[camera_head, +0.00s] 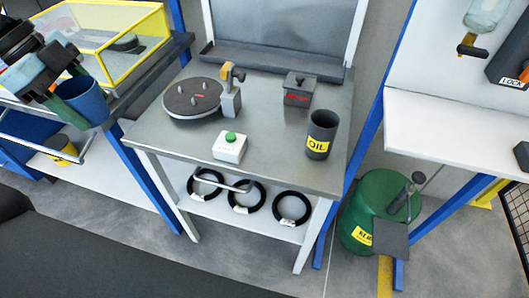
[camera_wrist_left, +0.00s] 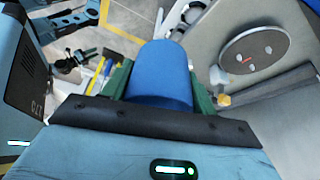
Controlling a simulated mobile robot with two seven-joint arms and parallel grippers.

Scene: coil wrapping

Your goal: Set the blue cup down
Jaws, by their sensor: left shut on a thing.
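The blue cup (camera_head: 84,99) is at the left of the head view, in my left gripper (camera_head: 68,92). In the left wrist view the cup (camera_wrist_left: 162,75) fills the space between the two green fingers, which are shut on it. The cup looks tilted in the head view and is near the front edge of the left bench. I cannot tell whether its base touches anything.
The middle table (camera_head: 185,147) carries a round turntable (camera_head: 193,98), a button box (camera_head: 230,147), a dark lidded box (camera_head: 298,89) and a dark OIL cup (camera_head: 321,134). A yellow-framed case (camera_head: 121,42) stands behind the blue cup. The table's front left is clear.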

